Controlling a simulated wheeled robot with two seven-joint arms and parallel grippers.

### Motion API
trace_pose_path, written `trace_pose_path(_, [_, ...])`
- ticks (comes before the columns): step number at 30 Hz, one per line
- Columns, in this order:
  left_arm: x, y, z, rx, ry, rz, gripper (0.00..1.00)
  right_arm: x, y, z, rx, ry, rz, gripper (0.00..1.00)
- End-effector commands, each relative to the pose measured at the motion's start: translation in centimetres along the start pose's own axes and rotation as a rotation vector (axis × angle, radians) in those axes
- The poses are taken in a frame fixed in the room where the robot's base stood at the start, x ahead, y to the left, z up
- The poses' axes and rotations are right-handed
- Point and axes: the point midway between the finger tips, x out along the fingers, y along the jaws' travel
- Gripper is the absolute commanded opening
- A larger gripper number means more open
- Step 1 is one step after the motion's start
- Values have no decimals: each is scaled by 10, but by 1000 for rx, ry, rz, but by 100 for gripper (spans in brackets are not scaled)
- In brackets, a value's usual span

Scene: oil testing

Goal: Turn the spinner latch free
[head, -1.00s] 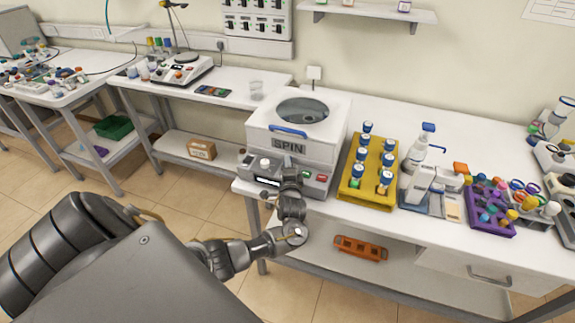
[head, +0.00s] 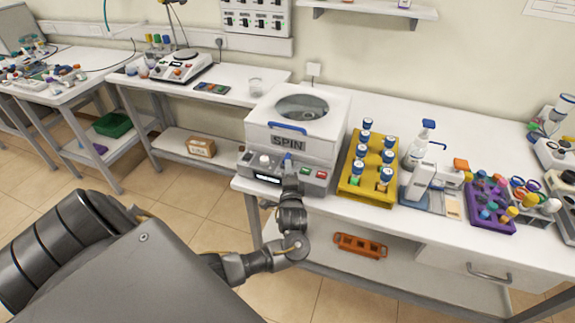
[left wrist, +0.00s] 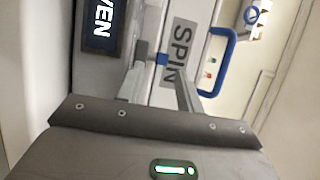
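The spinner is a white box (head: 262,140) with a round lid window, a blue handle (head: 288,129) and a SPIN label. A small blue latch (head: 287,159) shows on its front below the label. In the left wrist view the blue latch (left wrist: 162,59) lies between the finger ends, beside the SPIN label. My left gripper (head: 290,182) is in front of the spinner's control panel; in the left wrist view the gripper (left wrist: 160,82) has its fingers apart. I cannot tell whether either finger touches the latch. My right gripper is not in view.
A yellow rack (head: 366,190) with blue-capped bottles stands right of the spinner. A white dispenser bottle (head: 419,152) and a purple rack (head: 491,218) are farther right. An orange rack (head: 360,246) lies on the shelf below. The bench behind the yellow rack is clear.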

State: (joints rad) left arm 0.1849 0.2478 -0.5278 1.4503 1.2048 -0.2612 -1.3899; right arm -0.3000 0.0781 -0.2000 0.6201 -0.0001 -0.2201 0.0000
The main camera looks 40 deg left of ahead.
Motion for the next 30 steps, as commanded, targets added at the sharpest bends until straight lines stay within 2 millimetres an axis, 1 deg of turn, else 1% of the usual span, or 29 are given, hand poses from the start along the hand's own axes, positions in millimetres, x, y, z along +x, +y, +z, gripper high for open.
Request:
trace_pose_path(1, [-12, 2, 0, -5, 0, 4, 36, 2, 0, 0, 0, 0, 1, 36])
trace_pose_path(3, [-25, 2, 0, -3, 1, 3, 36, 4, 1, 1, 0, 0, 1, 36])
trace_pose_path(6, [-40, 2, 0, -2, 0, 3, 36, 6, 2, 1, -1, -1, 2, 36])
trace_pose_path(10, [-53, 1, 0, -1, -1, 1, 36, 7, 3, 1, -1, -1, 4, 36])
trace_pose_path(15, [-59, 0, 0, 1, -1, 1, 36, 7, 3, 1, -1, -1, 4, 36])
trace_pose_path(30, [-59, 1, 0, -4, 1, 5, 36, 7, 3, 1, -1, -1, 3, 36])
